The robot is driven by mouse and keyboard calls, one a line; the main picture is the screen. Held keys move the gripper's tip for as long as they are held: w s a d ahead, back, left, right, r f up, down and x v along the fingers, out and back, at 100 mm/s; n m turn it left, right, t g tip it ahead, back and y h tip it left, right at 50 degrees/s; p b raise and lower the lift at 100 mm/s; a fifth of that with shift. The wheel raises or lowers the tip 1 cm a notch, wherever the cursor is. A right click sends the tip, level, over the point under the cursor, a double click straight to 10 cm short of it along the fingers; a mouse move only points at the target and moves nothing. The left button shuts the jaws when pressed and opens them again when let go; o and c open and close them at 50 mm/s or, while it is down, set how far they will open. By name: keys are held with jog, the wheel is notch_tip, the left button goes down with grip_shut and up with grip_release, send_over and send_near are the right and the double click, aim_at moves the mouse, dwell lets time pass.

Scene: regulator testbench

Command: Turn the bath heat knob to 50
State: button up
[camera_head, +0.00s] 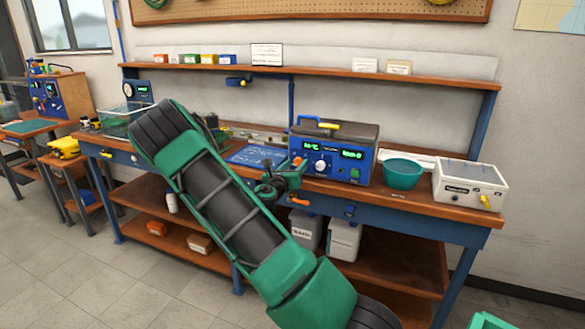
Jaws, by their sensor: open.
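A blue-fronted unit (341,174) with a dark lid and green displays stands on the bench, right of centre. A round white knob (320,165) is on its front, below the left display. It looks like the bath heat knob, but its label and setting are too small to read.
My green and black arm covers much of the bench's left middle. A teal bowl (403,174) and a white box (468,186) stand right of the unit. A clear bin (122,121) is at the left. A shelf (330,71) runs above the bench.

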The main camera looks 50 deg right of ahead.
jog(key=c, duration=1)
jog(key=shift+a, duration=0.25)
jog(key=shift+c, duration=0.3)
jog(key=shift+d, duration=0.2)
